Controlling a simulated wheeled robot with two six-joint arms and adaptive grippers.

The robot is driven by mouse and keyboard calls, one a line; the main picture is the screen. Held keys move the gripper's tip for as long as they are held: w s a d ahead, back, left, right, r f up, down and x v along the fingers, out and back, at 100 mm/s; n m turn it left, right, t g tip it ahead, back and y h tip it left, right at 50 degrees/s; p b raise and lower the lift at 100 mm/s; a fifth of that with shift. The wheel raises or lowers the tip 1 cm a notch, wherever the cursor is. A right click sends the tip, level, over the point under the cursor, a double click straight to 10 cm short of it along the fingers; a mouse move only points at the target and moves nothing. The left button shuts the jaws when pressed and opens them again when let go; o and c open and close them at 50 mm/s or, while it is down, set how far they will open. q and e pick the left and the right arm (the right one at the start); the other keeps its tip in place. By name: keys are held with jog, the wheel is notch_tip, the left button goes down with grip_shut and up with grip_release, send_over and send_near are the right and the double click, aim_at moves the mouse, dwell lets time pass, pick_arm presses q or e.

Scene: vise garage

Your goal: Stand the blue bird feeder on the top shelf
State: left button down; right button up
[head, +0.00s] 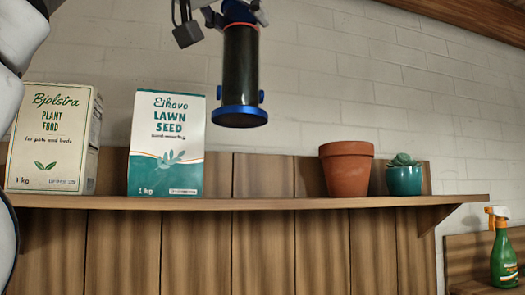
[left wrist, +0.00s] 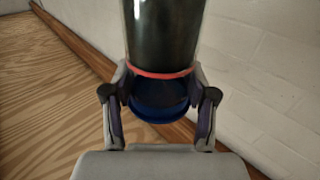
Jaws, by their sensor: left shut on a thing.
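The blue bird feeder (head: 240,70) has a dark tube, a blue base with small side knobs, a blue top and a thin red ring. My left gripper (head: 238,14) is shut on its blue top and holds it upright in the air, base down. The left wrist view shows the fingers of the left gripper (left wrist: 160,98) on either side of the feeder's blue cap (left wrist: 158,108). The top shelf (head: 285,202) is a wooden board across the wall. The feeder's base appears above it, clear of the board. My right gripper is out of view.
On the shelf stand a plant food box (head: 50,140), a lawn seed box (head: 166,145), a terracotta pot (head: 347,170) and a teal pot with a succulent (head: 404,178). The shelf between lawn seed box and terracotta pot is bare. A green spray bottle (head: 503,260) stands lower right.

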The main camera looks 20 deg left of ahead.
aim_at(232, 43)
pick_arm(q)
jog(key=f+b, duration=0.2)
jog(key=s+f+b, duration=0.1)
jog(key=f, duration=0.1)
jog(key=shift+s+d, duration=0.1)
jog(key=shift+d, duration=0.25)
jog(key=shift+f+b, duration=0.35)
jog(key=shift+b, duration=0.3)
jog(key=shift+a+f+b, duration=0.1)
jog(key=shift+f+b, duration=0.3)
jog(key=shift+f, duration=0.05)
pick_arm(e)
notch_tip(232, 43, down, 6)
pick_arm(q)
jog(key=shift+w+a, duration=0.1)
jog(key=shift+w, duration=0.35)
jog(key=w+f+p, duration=0.2)
jog(key=w+p, duration=0.1)
jog(key=w, duration=0.4)
jog(key=w+f+p, duration=0.2)
jog(key=w+p, duration=0.1)
jog(key=w, duration=0.5)
jog(key=shift+w+a+f, duration=0.25)
jog(key=shift+a+f, duration=0.1)
jog(key=shift+f, duration=0.05)
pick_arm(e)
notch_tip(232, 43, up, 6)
